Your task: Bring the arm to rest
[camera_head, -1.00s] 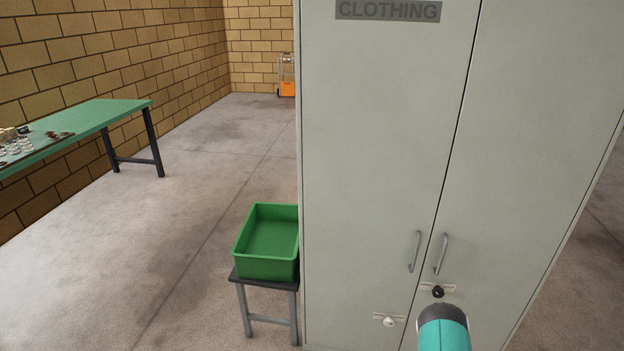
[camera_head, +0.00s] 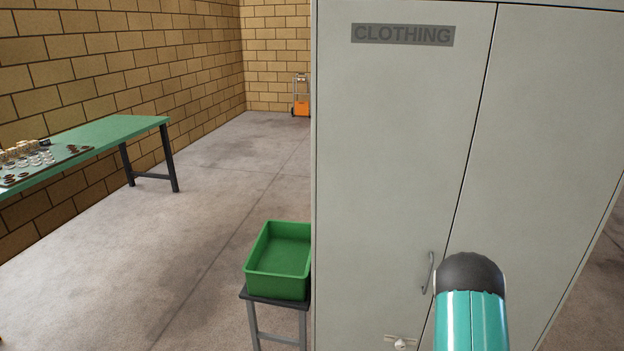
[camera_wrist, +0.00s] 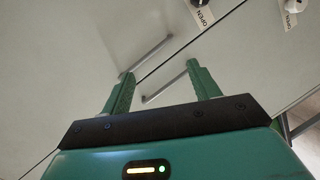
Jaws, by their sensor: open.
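My arm (camera_head: 470,305) rises at the lower right of the head view, in front of the cabinet, and covers part of the door seam. My gripper (camera_wrist: 157,84) shows in the wrist view with its two green fingers apart and nothing between them. Beyond the fingers are the cabinet's two bar handles, one handle (camera_wrist: 148,55) near the left finger and another handle (camera_wrist: 166,87) between the fingers. I cannot tell whether the fingers touch them. The grey cabinet (camera_head: 400,150) is labelled CLOTHING and its doors look shut.
A green bin (camera_head: 280,285) stands on a small stool (camera_head: 275,338) against the cabinet's left side. A green table (camera_head: 100,132) with a game board and several pieces is at the left. An orange hand truck (camera_head: 301,108) stands far back. The floor between is clear.

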